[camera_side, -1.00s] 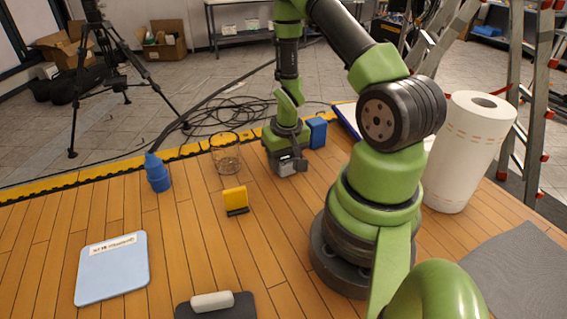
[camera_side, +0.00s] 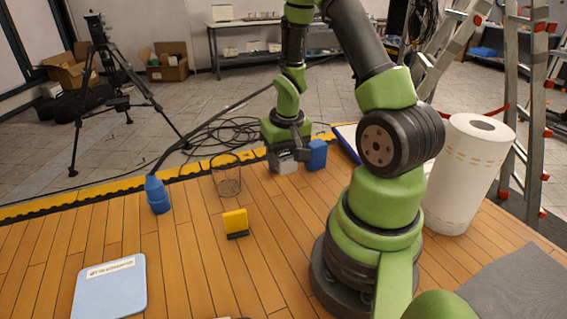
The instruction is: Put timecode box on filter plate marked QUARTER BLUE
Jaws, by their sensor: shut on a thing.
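My gripper (camera_side: 287,158) points down near the back edge of the wooden deck, right of the clear glass. It is shut on a small grey box (camera_side: 287,164), which I take for the timecode box. The box seems to hang a little above the deck; the fingers hide part of it. The pale blue filter plate (camera_side: 110,293) lies flat at the front left. Its white label is too blurred to read surely now. Nothing rests on the plate.
A blue block (camera_side: 317,155) stands close right of my gripper. A clear glass (camera_side: 227,183), a blue nozzle-topped bottle (camera_side: 157,196) and a yellow block on a black foot (camera_side: 236,224) stand between gripper and plate. A white paper roll (camera_side: 466,175) stands right.

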